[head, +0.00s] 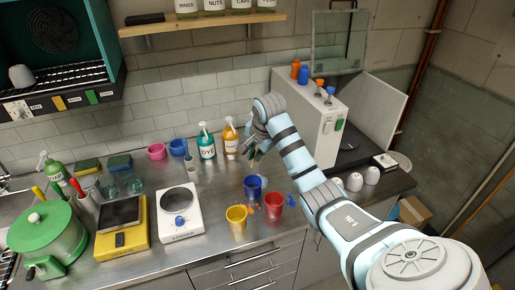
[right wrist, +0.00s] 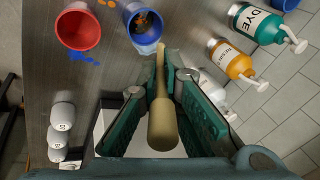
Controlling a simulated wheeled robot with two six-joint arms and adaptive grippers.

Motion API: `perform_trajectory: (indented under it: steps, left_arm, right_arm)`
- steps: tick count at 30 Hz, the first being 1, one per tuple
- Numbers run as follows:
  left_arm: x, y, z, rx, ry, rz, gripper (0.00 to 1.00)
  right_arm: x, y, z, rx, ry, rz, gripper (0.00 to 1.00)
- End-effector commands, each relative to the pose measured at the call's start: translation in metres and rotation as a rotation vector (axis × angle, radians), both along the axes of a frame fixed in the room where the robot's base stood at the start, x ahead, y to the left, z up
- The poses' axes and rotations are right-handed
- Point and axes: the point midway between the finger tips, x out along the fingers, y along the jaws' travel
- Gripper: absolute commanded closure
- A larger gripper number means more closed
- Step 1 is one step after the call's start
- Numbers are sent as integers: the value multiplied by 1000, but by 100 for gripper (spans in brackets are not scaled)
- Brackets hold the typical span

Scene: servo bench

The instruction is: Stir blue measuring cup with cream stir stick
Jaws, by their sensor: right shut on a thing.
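The blue measuring cup (head: 253,190) stands on the metal bench, between and behind the yellow cup and the red cup. In the right wrist view the blue cup (right wrist: 143,27) shows from above, with dark and orange bits inside. My right gripper (head: 256,148) is above the bench, behind the blue cup in the head view. In the right wrist view, the right gripper (right wrist: 160,100) is shut on the cream stir stick (right wrist: 162,122), whose far end points toward the blue cup. I cannot tell whether the tip is inside it. My left gripper is out of view.
A red cup (head: 274,203) and a yellow cup (head: 237,217) stand close by, with loose blue and orange bits around them. A scale (head: 180,213) is to the left.

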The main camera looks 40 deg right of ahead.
Motion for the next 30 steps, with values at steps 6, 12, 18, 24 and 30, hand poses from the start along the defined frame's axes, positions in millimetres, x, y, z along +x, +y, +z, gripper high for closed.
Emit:
perform_trajectory:
  steps: [6, 12, 18, 24, 30]
  left_arm:
    - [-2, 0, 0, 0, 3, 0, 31]
    - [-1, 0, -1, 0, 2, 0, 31]
    - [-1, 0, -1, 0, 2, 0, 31]
    - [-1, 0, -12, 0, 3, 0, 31]
    - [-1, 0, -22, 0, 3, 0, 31]
  right_arm:
    - [-7, -2, -10, -1, -4, 1, 100]
    - [-18, 3, -30, -1, -4, 1, 100]
    - [-29, 7, -51, 0, -3, 1, 100]
    - [-19, 3, -75, 1, -5, 0, 100]
    - [-10, 1, -97, 1, -4, 0, 100]
